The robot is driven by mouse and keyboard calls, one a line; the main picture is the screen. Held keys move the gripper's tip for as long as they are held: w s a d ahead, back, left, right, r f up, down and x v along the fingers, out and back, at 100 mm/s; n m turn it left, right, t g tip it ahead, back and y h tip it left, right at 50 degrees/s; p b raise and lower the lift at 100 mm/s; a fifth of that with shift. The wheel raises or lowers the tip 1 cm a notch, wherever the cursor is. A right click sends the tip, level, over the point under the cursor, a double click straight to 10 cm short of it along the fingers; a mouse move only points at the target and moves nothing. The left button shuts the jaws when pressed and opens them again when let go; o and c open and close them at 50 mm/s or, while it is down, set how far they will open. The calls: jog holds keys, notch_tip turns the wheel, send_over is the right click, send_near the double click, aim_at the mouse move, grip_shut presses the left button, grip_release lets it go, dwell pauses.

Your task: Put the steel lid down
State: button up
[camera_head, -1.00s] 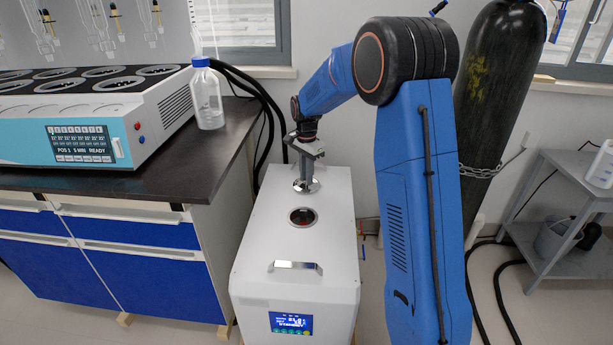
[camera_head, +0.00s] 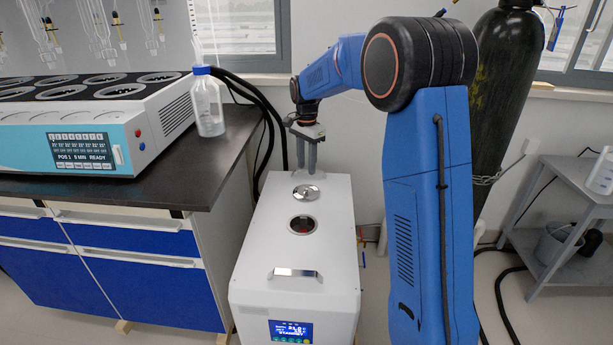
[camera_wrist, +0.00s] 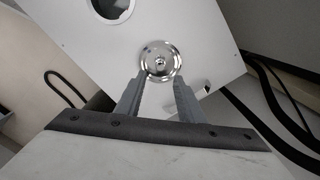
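The steel lid (camera_head: 306,192) is a small shiny disc with a knob. It lies flat on the white top of the chiller box (camera_head: 262,245), just behind the round opening (camera_head: 302,225). The wrist view shows the lid (camera_wrist: 160,62) just beyond the fingertips, with the opening (camera_wrist: 112,5) farther off, partly cut by the frame edge. My gripper (camera_head: 307,170) is open and empty above and behind the lid; in the wrist view its two fingers (camera_wrist: 158,82) stand apart, with the lid clear of them.
A metal handle (camera_head: 295,272) stands on the box's front top. The dark bench (camera_head: 215,165) with a blue-capped bottle (camera_head: 207,105) and the distiller (camera_head: 120,120) is at left. Black hoses (camera_head: 265,120) run behind. A gas cylinder (camera_head: 500,90) and grey cart (camera_head: 560,185) stand at right.

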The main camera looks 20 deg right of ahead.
jog(key=s+r+n+t, duration=0.1)
jog(key=s+r+n, duration=0.4)
jog(key=s, duration=0.7)
jog(key=s+r+n+t, duration=0.1)
jog(key=s+r+n, duration=0.1)
jog(key=s+r, duration=0.8)
jog(key=s+f+n+t, duration=0.1)
jog(key=s+f+n, duration=0.2)
jog(key=s, duration=0.9)
jog(key=s+f+n+t, duration=0.1)
jog(key=s+f+n, duration=0.2)
jog(key=s+f, duration=0.5)
jog(key=s, duration=0.4)
jog(key=shift+s+d+n+t, duration=0.2)
jog(key=shift+d+n+t, duration=0.1)
jog(key=shift+d+t, duration=0.1)
